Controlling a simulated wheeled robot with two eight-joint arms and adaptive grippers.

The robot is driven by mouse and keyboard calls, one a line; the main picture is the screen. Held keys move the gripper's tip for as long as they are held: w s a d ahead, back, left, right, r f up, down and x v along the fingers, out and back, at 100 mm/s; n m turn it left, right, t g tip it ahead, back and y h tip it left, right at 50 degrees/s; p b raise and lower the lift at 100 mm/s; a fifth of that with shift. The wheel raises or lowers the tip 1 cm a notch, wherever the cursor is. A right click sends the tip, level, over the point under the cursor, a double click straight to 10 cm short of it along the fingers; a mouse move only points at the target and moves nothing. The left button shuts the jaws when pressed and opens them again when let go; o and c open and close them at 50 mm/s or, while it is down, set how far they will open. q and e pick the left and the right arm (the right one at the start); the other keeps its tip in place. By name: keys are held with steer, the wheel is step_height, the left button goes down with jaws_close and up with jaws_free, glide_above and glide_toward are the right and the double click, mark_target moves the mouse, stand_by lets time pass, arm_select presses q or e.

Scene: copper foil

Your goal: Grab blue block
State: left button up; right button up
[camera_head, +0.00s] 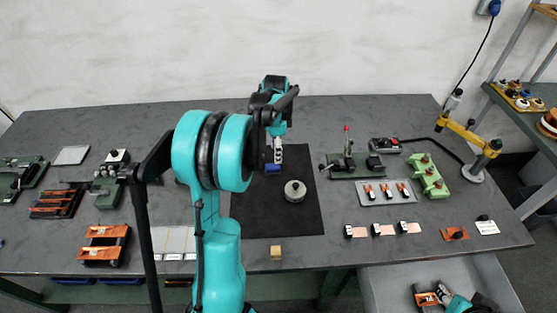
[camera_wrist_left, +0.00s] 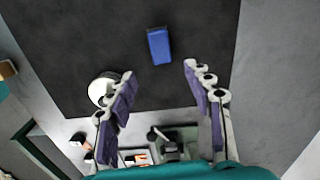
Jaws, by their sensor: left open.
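The blue block (camera_head: 273,169) lies on the black mat (camera_head: 262,218), near its left side in the head view. It also shows whole in the left wrist view (camera_wrist_left: 159,45), lying just beyond the fingertips. My left gripper (camera_head: 277,157) points down right by the block. In the left wrist view my left gripper (camera_wrist_left: 158,78) is open and empty, its two purple-padded fingers spread apart with the block ahead of the gap. Teal and black parts that look like my right arm (camera_head: 460,303) show at the lower right edge; its fingers cannot be made out.
A round pale metal piece (camera_head: 295,191) stands on the mat near the block; it also shows beside one finger in the wrist view (camera_wrist_left: 103,89). A wooden cube (camera_head: 276,252) sits near the table's front edge. Fixtures and small parts fill the table's left and right.

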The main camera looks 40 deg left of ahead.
mark_target(276, 166)
arm_select(q)
steer(key=shift+w+a+f, duration=0.15)
steer(key=shift+a+f, duration=0.15)
steer(key=shift+a, duration=0.05)
steer(key=shift+f, duration=0.35)
step_height(276, 166, down, 7)
steer(key=b, duration=0.3)
steer(key=shift+d, duration=0.15)
steer(key=shift+r, duration=0.1)
steer(key=c, duration=0.3)
jaws_close()
